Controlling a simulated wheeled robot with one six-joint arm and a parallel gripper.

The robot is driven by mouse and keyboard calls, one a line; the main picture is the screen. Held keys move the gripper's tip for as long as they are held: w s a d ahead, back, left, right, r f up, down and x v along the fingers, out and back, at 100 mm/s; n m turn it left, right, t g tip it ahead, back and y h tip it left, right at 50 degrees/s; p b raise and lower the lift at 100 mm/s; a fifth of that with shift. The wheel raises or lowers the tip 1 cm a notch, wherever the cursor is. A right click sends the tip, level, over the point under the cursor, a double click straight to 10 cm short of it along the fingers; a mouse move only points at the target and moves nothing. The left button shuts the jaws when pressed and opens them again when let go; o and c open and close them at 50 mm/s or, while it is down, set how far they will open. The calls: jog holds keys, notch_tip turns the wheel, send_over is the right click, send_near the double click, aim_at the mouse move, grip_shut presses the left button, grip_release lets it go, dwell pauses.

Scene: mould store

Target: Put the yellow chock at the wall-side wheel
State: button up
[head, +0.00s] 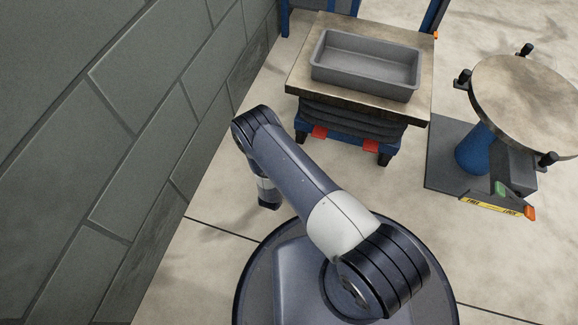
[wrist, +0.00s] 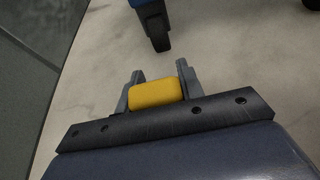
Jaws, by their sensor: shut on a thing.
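The yellow chock (wrist: 155,94) sits between the two fingers of my gripper (wrist: 151,88) in the wrist view. My gripper is shut on it. The wall-side wheel (wrist: 156,30) is dark and lies ahead of the chock, with bare floor between them. In the head view this wheel (head: 300,137) shows under the near left corner of the blue lift cart (head: 352,139). My arm's end hangs between the wall and the cart there; the chock and fingertips are hidden.
A grey block wall (head: 150,110) runs along the left. The cart's wooden top (head: 300,82) carries a grey tray (head: 366,88). Red pieces show on the cart's near side. A round-topped stand (head: 530,90) on a dark base is at the right. Floor before the cart is clear.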

jog(key=shift+f+b, duration=0.5)
jog(key=shift+f, duration=0.9)
jog(key=shift+f, duration=0.1)
jog(key=o, duration=1.1)
